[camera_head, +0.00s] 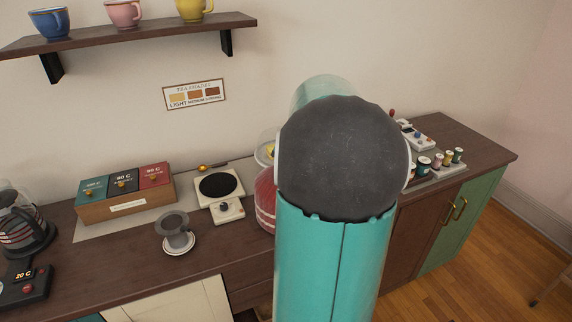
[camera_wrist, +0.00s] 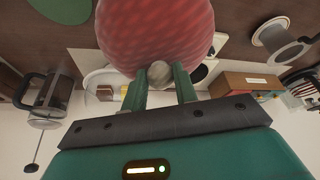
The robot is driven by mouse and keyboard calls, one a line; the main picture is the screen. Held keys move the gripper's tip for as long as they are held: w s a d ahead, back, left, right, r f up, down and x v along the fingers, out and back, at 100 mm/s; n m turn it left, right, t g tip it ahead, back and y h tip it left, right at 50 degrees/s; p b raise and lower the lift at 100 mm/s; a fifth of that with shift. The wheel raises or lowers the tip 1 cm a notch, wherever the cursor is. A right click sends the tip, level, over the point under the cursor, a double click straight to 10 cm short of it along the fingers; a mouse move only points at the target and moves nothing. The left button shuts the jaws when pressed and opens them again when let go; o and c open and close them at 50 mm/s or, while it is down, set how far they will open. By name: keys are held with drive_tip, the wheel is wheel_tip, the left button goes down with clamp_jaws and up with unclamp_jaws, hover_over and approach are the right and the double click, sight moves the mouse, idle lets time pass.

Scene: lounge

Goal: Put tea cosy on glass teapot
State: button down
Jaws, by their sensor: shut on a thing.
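The tea cosy is red and ribbed with a pale round knob on top. It fills the upper middle of the wrist view (camera_wrist: 155,32). In the head view only its left side (camera_head: 265,198) shows, beside my arm. My gripper (camera_wrist: 160,76) is shut on the cosy's knob, one green finger on each side. My arm hides the gripper in the head view. I cannot pick out the glass teapot for sure; the space under the cosy is hidden, and I cannot tell whether the cosy touches anything below.
A glass press with a dark handle (camera_wrist: 45,95) stands left in the wrist view. A clear dome with something yellow (camera_head: 265,148) stands behind the cosy. The hot plate (camera_head: 219,188), dripper (camera_head: 175,235), tea box (camera_head: 125,192) and kettle (camera_head: 22,225) stand to the left.

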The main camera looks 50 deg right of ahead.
drive_tip(key=c, duration=1)
unclamp_jaws()
drive_tip(key=v, duration=1.3)
drive_tip(key=shift+s+r, duration=0.15)
drive_tip(key=shift+r, duration=0.25)
drive_tip(key=shift+a, duration=0.1)
